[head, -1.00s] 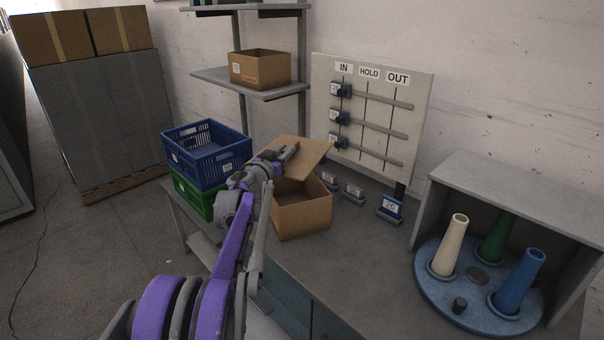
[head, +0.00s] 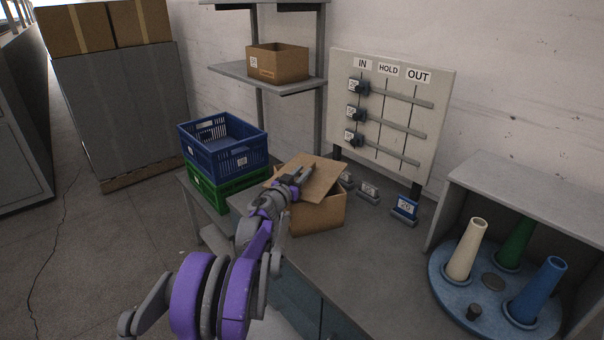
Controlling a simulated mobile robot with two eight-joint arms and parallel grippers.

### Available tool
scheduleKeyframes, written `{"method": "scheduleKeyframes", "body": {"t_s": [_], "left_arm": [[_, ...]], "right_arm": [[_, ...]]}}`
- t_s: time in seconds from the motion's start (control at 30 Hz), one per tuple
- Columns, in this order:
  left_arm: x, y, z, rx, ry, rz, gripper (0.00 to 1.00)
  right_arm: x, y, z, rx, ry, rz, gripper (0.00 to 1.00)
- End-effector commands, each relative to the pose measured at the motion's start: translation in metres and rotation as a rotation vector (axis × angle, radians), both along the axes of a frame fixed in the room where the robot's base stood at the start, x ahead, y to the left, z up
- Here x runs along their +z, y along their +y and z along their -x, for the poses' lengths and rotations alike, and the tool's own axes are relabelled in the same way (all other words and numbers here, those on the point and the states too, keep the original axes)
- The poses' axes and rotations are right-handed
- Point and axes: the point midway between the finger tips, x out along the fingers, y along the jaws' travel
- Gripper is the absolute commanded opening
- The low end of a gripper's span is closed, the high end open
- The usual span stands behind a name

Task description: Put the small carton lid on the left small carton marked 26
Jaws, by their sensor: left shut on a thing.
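The small carton lid (head: 322,182) is a flat brown cardboard piece, held tilted over a small open carton (head: 318,219) on the bench. My left gripper (head: 302,176) is shut on the lid near its middle. The lid covers most of the carton's opening. I cannot tell whether the lid touches the carton's rim. The carton's left side is partly hidden behind my left arm, and no number shows on its visible faces. My right gripper is not in view.
A blue crate (head: 222,148) on a green crate (head: 228,190) stands left of the carton. Behind it are small tag blocks, one blue (head: 404,209), and an IN/HOLD/OUT board (head: 395,120). A round tray (head: 455,305) with cones is at right. Another carton (head: 277,64) sits on the shelf.

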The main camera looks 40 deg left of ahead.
Motion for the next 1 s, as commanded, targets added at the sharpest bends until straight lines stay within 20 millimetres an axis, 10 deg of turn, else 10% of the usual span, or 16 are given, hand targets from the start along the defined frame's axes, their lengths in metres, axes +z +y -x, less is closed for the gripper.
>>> {"method": "scheduleKeyframes", "body": {"t_s": [0.27, 0.3, 0.47, 1.0], "left_arm": [[-0.003, 0.0, 0.0, 0.0, 0.0, 0.0, 0.0], [-0.003, 0.0, 0.0, 0.0, 0.0, 0.0, 0.3], [-0.002, 0.0, 0.0, 0.0, 0.0, 0.0, 0.57], [0.0, -0.008, 0.026, 0.002, 0.002, -0.003, 0.57]], "right_arm": [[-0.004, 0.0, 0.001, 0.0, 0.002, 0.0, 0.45], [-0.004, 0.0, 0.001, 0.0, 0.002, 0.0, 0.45], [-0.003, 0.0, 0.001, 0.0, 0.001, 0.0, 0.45], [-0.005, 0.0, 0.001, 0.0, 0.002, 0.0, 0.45]]}}
